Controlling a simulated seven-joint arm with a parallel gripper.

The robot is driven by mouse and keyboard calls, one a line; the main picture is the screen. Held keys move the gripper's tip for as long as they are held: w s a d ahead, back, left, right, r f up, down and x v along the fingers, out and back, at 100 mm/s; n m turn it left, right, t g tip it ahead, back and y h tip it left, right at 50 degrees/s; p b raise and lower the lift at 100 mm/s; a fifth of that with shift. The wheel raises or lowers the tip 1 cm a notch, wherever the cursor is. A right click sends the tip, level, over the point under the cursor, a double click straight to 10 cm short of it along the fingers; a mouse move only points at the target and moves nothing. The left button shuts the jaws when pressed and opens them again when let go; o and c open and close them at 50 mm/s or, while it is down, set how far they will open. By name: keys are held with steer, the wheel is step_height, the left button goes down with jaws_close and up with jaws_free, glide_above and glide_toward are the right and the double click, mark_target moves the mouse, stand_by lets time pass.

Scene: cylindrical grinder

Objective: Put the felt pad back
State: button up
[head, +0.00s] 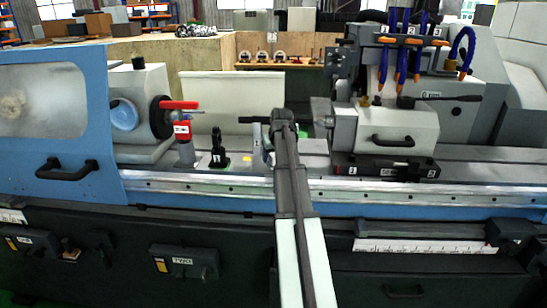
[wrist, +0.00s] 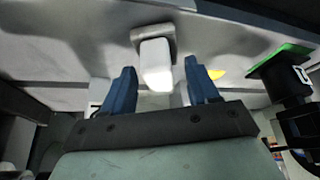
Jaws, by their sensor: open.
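My gripper (wrist: 159,66) is open, its two blue fingers spread apart in the wrist view. A white block with a grey cap (wrist: 157,64) shows between and beyond the fingertips; I cannot tell whether it is the felt pad or whether the fingers touch it. A small yellow piece (wrist: 216,74) lies on the grey surface just right of the right finger. A flat green piece (wrist: 279,60) sits at a black labelled holder (wrist: 290,82) at the right. I cannot single out the felt pad with certainty. In the head view my arm hides the fingers.
The grinder's bed rail (head: 180,187) runs across the front. A black upright fixture (head: 218,150) and a red-topped post (head: 183,133) stand left of my arm. A blue guard door (head: 55,120) is at far left, the wheel-side housing (head: 397,130) at right.

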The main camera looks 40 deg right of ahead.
steer(key=v, duration=1.2)
stand_by(1.1)
